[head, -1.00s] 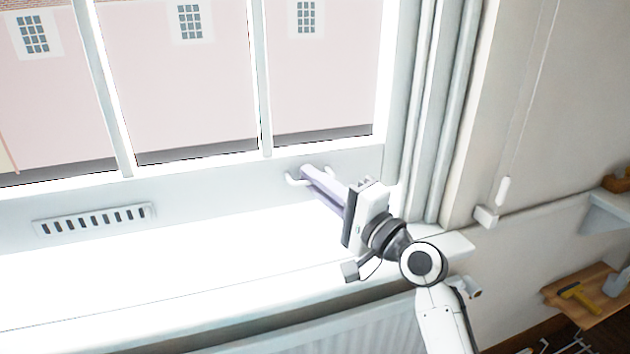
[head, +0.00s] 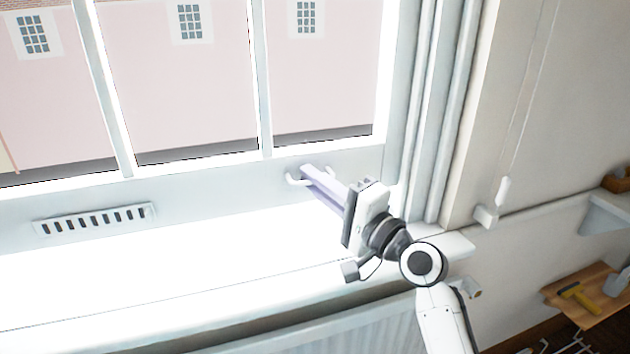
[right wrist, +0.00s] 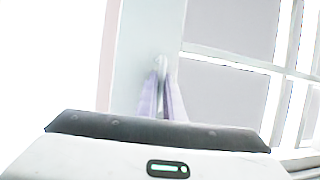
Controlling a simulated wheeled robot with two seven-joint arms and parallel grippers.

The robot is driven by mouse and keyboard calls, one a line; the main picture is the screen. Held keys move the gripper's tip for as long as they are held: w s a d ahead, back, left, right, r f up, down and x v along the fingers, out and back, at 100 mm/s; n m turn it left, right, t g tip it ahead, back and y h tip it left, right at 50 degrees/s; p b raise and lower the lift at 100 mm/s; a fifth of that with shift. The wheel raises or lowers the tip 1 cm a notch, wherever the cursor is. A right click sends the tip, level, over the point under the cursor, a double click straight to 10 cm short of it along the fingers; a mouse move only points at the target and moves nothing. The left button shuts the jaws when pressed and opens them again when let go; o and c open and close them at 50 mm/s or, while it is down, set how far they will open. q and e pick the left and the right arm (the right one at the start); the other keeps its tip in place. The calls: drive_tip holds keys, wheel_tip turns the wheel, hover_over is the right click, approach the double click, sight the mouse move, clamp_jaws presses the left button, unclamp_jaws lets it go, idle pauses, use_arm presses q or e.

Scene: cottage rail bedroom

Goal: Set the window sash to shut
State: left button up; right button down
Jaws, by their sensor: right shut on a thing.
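The white window sash (head: 210,185) has glass panes above a bottom rail. Its bottom rail sits low, close above the bright white sill (head: 150,265); glare hides whether the two touch. A small white handle (head: 293,181) is on the rail toward the right. My right gripper (head: 306,171) reaches in from the lower right and is shut on the handle. In the right wrist view, its two pale purple fingers (right wrist: 162,98) close around the handle (right wrist: 160,62). My left gripper is not in view.
A slotted vent (head: 95,219) is on the rail at left. A radiator (head: 330,330) is below the sill. A blind cord with a white pull (head: 503,191) hangs on the right wall. A wooden shelf with a yellow-handled tool (head: 580,297) is at lower right.

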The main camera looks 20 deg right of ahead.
sight(301, 188)
drive_tip(key=shift+f, duration=0.15)
